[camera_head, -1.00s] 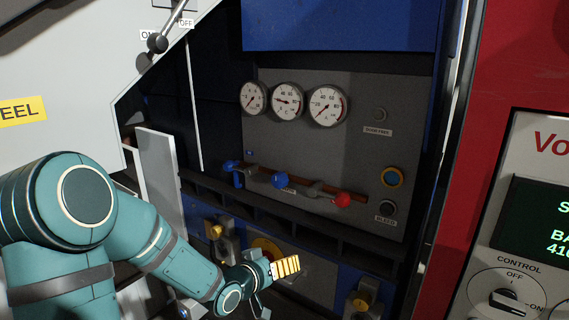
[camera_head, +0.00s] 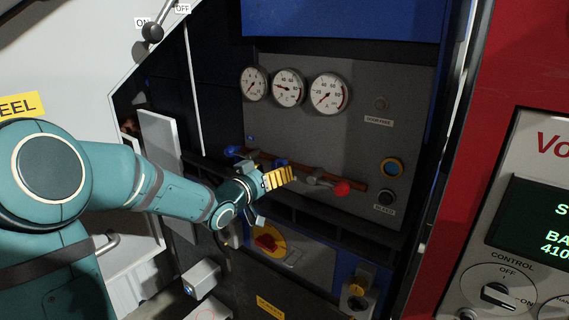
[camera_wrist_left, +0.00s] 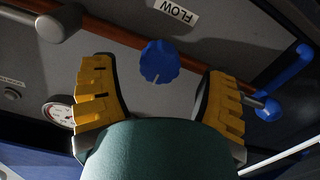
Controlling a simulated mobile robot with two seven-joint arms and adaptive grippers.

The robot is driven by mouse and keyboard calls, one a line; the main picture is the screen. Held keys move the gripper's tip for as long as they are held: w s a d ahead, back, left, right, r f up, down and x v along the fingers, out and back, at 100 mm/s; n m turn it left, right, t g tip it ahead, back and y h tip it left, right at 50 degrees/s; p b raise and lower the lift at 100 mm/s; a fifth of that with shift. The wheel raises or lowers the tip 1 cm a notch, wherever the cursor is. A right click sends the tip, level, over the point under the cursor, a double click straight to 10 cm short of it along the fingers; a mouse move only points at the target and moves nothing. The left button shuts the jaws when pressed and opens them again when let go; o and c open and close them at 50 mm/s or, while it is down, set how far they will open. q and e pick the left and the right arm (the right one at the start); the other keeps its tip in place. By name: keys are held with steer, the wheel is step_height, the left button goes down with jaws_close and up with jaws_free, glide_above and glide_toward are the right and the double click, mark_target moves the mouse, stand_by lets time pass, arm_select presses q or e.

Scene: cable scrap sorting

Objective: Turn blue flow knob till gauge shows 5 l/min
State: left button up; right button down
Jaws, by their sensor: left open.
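The blue flow knob (camera_wrist_left: 159,62) sits on the grey panel beside a FLOW label, a little beyond and between my left gripper's yellow fingers. In the head view the knob (camera_head: 281,162) is mostly hidden behind my left gripper (camera_head: 280,178), which is open and near the pipe. No contact with the knob shows. Three round white gauges, the left gauge (camera_head: 254,85), middle gauge (camera_head: 288,88) and right gauge (camera_head: 329,93), sit above; their units are too small to read. My right gripper is not in view.
A copper pipe (camera_head: 322,180) carries a red knob (camera_head: 341,188) at right and a blue handle (camera_head: 232,152) at left. The blue handle (camera_wrist_left: 290,78) lies near one finger in the wrist view. A red-and-yellow switch (camera_head: 267,242) is below.

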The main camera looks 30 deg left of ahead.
mark_target(285, 164)
arm_select(q)
steer(key=w, duration=0.5)
steer(key=shift+d, duration=0.25)
steer(key=c, duration=1.2)
